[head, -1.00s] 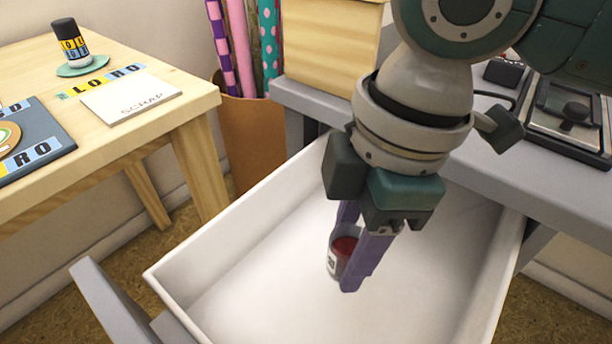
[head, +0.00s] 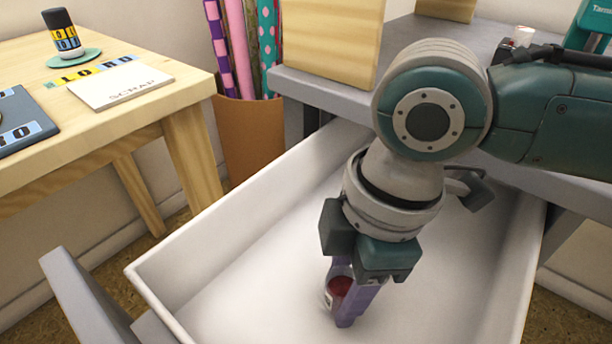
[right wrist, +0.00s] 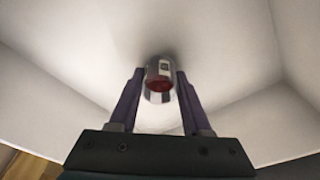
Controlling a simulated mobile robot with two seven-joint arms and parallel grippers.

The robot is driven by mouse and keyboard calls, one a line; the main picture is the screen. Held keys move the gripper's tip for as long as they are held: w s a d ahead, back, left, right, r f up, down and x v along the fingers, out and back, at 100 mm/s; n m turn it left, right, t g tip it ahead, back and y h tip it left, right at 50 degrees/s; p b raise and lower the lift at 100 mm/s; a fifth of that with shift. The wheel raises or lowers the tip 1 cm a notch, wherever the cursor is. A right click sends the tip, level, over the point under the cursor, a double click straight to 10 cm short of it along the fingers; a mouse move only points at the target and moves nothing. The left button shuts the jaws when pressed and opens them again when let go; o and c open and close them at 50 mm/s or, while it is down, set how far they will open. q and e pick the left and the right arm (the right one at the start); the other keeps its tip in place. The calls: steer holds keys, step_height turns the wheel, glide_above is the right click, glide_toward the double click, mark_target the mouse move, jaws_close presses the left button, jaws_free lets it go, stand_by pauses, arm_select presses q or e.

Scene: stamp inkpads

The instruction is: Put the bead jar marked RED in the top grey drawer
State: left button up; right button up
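The bead jar (head: 338,287) is a small clear jar with red contents and a pale label too small to read. My right gripper (head: 344,298) points down inside the open drawer, its purple fingers shut on the jar. The right wrist view also shows the jar (right wrist: 159,82) between the two fingertips, low over the white drawer floor. I cannot tell whether it touches the floor. The grey drawer (head: 190,262) is pulled out, with a pale, empty interior around the jar. My left gripper is not in view.
A grey desk (head: 315,88) with a wooden box (head: 330,40) stands behind the drawer. A wooden table (head: 150,105) at left holds a stamp bottle (head: 63,35) and a scrap card (head: 120,86). A bin of wrapping rolls (head: 250,140) stands between them. The drawer walls surround my gripper.

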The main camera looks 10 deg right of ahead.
steer(key=o, duration=0.4)
steer(key=shift+o, duration=0.2)
step_height(320, 180, up, 12)
steer(key=d+p, duration=0.1)
steer(key=p, duration=0.4)
steer(key=shift+s+d+p, duration=0.15)
steer(key=shift+d+p, duration=0.2)
steer(key=shift+r, duration=0.1)
